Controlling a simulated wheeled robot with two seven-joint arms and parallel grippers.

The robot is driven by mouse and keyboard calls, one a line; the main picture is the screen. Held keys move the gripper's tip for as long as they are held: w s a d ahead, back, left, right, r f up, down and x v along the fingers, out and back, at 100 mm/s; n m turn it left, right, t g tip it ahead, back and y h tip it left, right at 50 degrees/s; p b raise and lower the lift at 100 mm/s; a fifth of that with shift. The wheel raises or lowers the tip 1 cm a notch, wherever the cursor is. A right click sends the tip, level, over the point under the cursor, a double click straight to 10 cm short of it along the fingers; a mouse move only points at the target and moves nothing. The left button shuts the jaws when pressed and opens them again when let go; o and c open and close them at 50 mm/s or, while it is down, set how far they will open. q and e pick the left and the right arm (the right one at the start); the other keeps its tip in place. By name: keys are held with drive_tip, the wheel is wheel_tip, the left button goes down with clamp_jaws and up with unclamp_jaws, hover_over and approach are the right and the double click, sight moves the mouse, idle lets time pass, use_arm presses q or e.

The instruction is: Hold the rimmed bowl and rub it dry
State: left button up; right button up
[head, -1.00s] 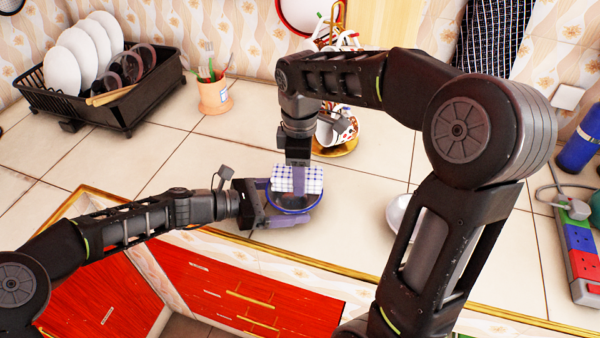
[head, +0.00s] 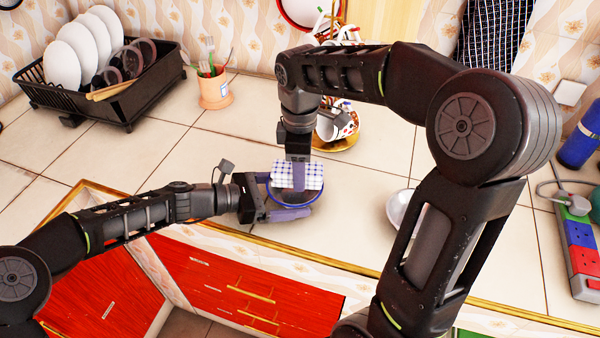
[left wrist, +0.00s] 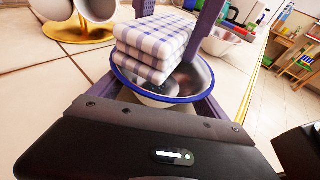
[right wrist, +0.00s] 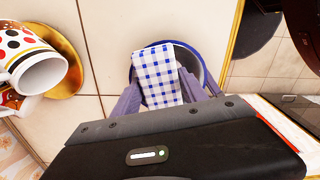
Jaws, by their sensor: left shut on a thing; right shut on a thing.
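The rimmed bowl (head: 285,200) is metallic inside with a blue rim, near the counter's front edge. It also shows in the left wrist view (left wrist: 187,99). My left gripper (head: 285,208) is shut on the bowl, with its fingers at the bowl's sides. A folded blue-and-white checked cloth (head: 310,176) is in my right gripper (head: 299,180), which is shut on it. The cloth is over the far part of the bowl in the left wrist view (left wrist: 155,45) and covers part of it in the right wrist view (right wrist: 158,75). Exact contact between cloth and bowl is hard to tell.
A black dish rack (head: 130,105) with plates stands at the back left, beside a utensil cup (head: 215,90). A cup stand (head: 338,140) is behind the bowl. A white bowl (head: 398,208) is to the right, partly behind my right arm. A power strip (head: 583,255) lies far right.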

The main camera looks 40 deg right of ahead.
drive_tip(key=shift+w+d, duration=0.15)
drive_tip(key=shift+d, duration=0.05)
drive_tip(key=shift+s+a+f, duration=0.15)
drive_tip(key=shift+s+a, duration=0.65)
drive_tip(key=shift+s, duration=0.05)
drive_tip(key=shift+w+d, duration=0.8)
drive_tip(key=shift+w, duration=0.1)
